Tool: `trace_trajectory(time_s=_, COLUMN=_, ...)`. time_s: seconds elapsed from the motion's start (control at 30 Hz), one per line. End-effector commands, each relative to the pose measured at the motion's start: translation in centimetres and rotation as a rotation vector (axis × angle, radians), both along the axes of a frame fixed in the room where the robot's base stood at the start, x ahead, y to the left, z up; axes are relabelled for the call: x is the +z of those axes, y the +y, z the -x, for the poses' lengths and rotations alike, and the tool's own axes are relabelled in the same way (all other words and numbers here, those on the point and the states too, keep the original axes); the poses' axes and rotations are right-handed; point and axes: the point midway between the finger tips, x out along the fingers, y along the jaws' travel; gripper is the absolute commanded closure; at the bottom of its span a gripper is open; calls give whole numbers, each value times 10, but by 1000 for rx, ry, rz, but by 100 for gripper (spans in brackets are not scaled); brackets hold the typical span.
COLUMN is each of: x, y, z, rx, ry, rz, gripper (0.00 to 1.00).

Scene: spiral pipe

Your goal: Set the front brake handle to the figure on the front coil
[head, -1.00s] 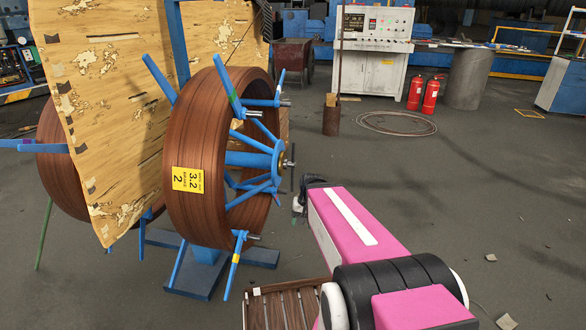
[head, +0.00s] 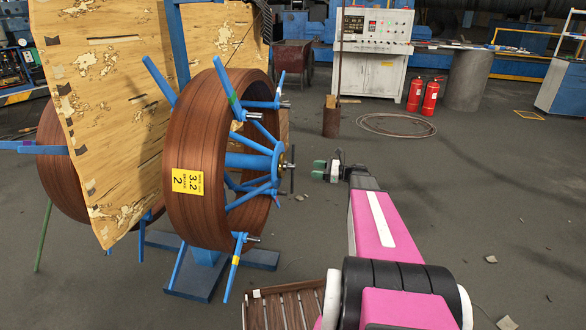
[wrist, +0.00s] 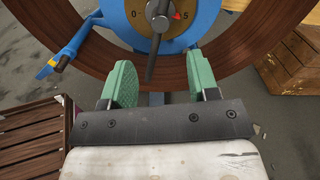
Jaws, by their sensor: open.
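The front coil (head: 205,140) is a brown winding on a blue reel. The front brake handle (head: 292,172) is a dark bar at the hub. In the wrist view the handle (wrist: 152,62) hangs almost straight down over a brass dial (wrist: 178,44).
Blue spokes with protruding rods ring the coil; one blue arm (wrist: 68,50) is at left in the wrist view. A ragged wooden panel (head: 110,110) stands behind the coil. The floor to the right is mostly clear.

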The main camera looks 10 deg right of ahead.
Motion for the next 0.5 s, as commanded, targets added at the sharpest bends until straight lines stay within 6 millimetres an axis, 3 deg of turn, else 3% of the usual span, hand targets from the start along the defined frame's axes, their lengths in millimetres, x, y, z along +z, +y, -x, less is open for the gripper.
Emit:
trace_trajectory(time_s=0.17, x=1, y=16, z=-6, rx=1, ry=1, rz=-6, gripper=45)
trace_trajectory(time_s=0.5, x=1, y=71, z=-28, rx=1, ry=0, rz=-2, gripper=45)
